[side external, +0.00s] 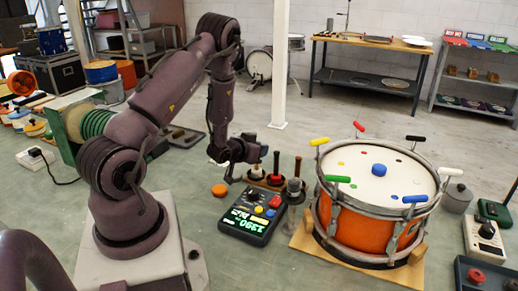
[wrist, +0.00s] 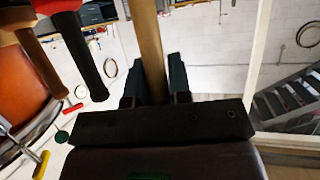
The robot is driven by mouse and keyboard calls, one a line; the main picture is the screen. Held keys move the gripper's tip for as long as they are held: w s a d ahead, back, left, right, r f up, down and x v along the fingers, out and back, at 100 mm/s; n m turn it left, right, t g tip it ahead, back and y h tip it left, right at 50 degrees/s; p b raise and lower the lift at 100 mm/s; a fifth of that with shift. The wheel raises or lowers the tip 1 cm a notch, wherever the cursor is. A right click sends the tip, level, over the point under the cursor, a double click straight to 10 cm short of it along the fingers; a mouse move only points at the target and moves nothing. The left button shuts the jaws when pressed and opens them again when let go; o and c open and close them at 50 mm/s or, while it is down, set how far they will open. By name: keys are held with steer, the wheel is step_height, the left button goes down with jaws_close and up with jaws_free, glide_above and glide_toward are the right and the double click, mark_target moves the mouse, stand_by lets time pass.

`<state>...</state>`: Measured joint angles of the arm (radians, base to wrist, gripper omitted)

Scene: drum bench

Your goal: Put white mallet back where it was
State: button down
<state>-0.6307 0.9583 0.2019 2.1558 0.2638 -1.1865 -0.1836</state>
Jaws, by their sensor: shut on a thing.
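My gripper (side external: 245,160) is low beside the mallet rack, left of the drum. In the wrist view its two dark fingers (wrist: 154,78) are shut on a pale wooden handle, that of the white mallet (wrist: 148,40). The mallet's head is outside the wrist view. In the side view a small white head (side external: 257,172) shows just below the gripper, at the rack's left end. Whether it touches the rack (side external: 267,184) is unclear. A red mallet (side external: 276,166) stands right of it; its red head and black handle (wrist: 90,60) show in the wrist view.
A brown mallet (side external: 297,167) and a dark metal cylinder (side external: 295,192) stand close on the right. A control box with green digits (side external: 250,216) is in front. The orange drum (side external: 370,228) is farther right. An orange puck (side external: 219,190) lies on the left.

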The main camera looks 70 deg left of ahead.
steer(key=c, duration=1.1)
jaws_free()
steer(key=shift+o, duration=0.2)
steer(key=shift+s+r, duration=0.1)
steer(key=shift+r, duration=0.1)
steer(key=v, duration=0.6)
steer(key=w+d+r+m+g+h, duration=0.3)
steer(key=w+d+r+h, duration=0.1)
steer(key=d+r, duration=1.1)
steer(key=s+d+r+m+g+h, duration=0.3)
steer(key=s+d+r, duration=0.6)
steer(key=s+d, duration=0.3)
steer(key=shift+s+d+r, duration=0.15)
steer(key=shift+s+d, duration=0.05)
steer(key=shift+s, duration=0.35)
